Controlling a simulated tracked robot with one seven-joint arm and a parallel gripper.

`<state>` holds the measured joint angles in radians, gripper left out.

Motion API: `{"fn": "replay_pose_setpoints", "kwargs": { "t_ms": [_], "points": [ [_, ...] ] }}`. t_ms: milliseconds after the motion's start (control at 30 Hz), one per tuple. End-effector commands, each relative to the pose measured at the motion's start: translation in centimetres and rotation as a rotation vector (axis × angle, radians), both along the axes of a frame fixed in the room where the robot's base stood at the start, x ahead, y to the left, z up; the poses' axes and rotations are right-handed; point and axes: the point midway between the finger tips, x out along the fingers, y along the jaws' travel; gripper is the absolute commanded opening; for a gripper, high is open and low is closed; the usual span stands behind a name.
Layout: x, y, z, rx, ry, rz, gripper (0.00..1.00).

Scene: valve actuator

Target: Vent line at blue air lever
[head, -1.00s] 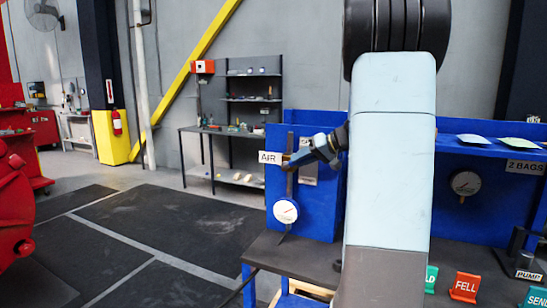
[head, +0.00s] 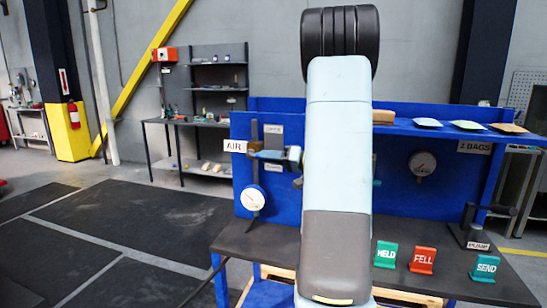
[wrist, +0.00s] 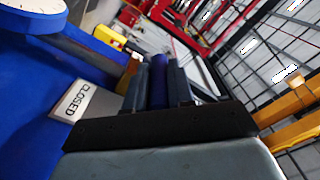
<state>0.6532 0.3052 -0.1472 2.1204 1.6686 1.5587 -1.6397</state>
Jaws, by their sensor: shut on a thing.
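The blue air lever (wrist: 160,82) shows in the wrist view between the two dark fingers of my gripper (wrist: 159,88), which is shut on it. In the head view my gripper (head: 284,154) is at the blue panel (head: 247,178), just right of the white AIR sign (head: 235,146). My arm hides part of the panel, and the lever is hard to make out there. A CLOSED plate (wrist: 73,101) lies left of the fingers in the wrist view. A round white gauge (head: 253,198) sits below the AIR sign.
A dark bench (head: 255,240) bears green HELD (head: 386,254), red FELL (head: 423,259) and teal SEND (head: 485,268) signs. A PUMP handle (head: 478,225) stands at right. Pouches lie on the blue shelf (head: 400,128). Floor mats (head: 110,225) at left are clear.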

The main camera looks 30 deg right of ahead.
Motion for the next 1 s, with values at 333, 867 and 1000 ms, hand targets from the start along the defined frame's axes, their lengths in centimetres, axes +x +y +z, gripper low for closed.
{"fn": "replay_pose_setpoints", "kwargs": {
  "t_ms": [333,867,1000],
  "points": [
    [0.00,0.26,-0.74,0.007,0.012,0.006,0.00],
    [0.12,0.36,-0.29,0.006,0.002,0.008,0.48],
    [-0.29,-0.08,-0.26,0.005,0.002,0.006,0.48]
  ]
}}
